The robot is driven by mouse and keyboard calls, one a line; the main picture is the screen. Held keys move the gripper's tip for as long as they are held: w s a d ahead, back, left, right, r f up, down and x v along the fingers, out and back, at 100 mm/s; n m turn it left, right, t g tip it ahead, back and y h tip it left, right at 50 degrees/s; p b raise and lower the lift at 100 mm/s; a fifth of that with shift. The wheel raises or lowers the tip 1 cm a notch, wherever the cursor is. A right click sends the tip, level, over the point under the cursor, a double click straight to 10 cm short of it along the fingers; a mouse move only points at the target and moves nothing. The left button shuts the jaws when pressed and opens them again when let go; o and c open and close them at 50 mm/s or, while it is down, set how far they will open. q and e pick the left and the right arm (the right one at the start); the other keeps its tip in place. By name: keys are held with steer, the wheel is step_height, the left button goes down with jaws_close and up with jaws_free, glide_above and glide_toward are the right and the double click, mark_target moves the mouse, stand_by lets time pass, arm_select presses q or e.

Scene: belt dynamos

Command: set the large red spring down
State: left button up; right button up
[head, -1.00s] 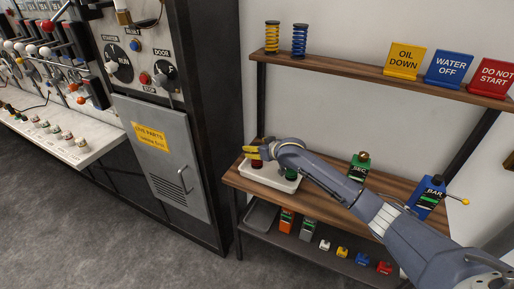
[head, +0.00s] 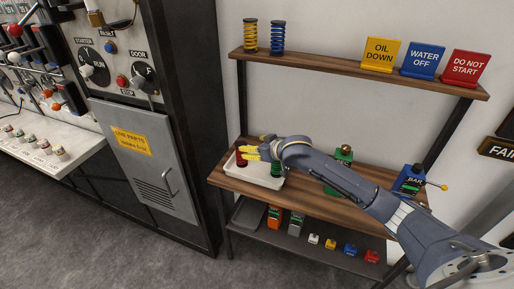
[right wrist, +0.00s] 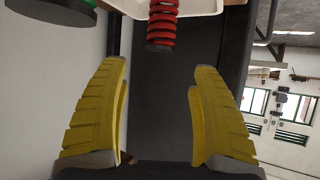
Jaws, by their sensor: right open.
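The large red spring (head: 241,157) stands upright at the left end of the white tray (head: 262,183) on the middle wooden shelf. It also shows in the right wrist view (right wrist: 162,22) at the top, just beyond my fingertips, with the tray's white edge behind it. My right gripper (head: 259,149) has yellow fingers and is just right of the red spring in the head view. In the right wrist view my right gripper (right wrist: 158,72) is open, with nothing between its fingers. A green spring (head: 277,169) stands in the tray, partly under my right wrist. My left gripper is out of view.
A yellow spring (head: 250,36) and a blue spring (head: 277,38) stand on the upper shelf (head: 350,76). A green SEC block (head: 340,172) and a blue BAR block (head: 409,180) stand right of the tray, near my forearm. The grey cabinet (head: 150,160) is to the left.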

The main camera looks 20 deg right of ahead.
steer(key=shift+v, duration=0.95)
